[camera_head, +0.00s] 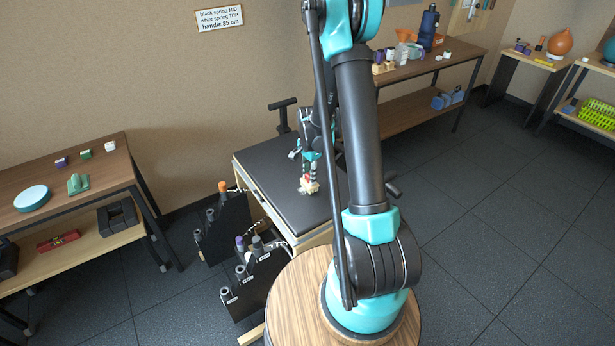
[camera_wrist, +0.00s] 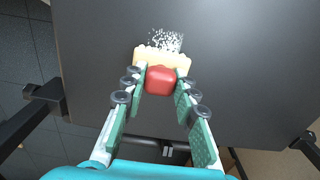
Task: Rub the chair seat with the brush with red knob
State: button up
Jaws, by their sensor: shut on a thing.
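The brush with red knob (camera_wrist: 160,80) is between my gripper's fingers (camera_wrist: 160,92) in the wrist view. Its red knob is gripped from both sides, and its pale cream body (camera_wrist: 149,56) shows beyond the fingers. The chair seat (camera_wrist: 225,60) is a flat dark pad under the brush; it also shows in the head view (camera_head: 275,165). A patch of white specks (camera_wrist: 166,40) lies on the seat just past the brush. In the head view my gripper (camera_head: 307,180) points down at the seat with the brush at its tips. Whether the bristles touch the seat is hard to tell.
Black racks with springs (camera_head: 222,228) stand left of the seat. A wooden table (camera_head: 100,160) is at the left, with a green brush-like tool (camera_head: 78,184) and a light blue disc (camera_head: 32,198). A longer table (camera_head: 425,65) stands behind right. Open floor lies at the right.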

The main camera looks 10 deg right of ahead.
jog(key=shift+f, duration=0.3)
dwell(0.7)
jog(key=shift+a, duration=0.1)
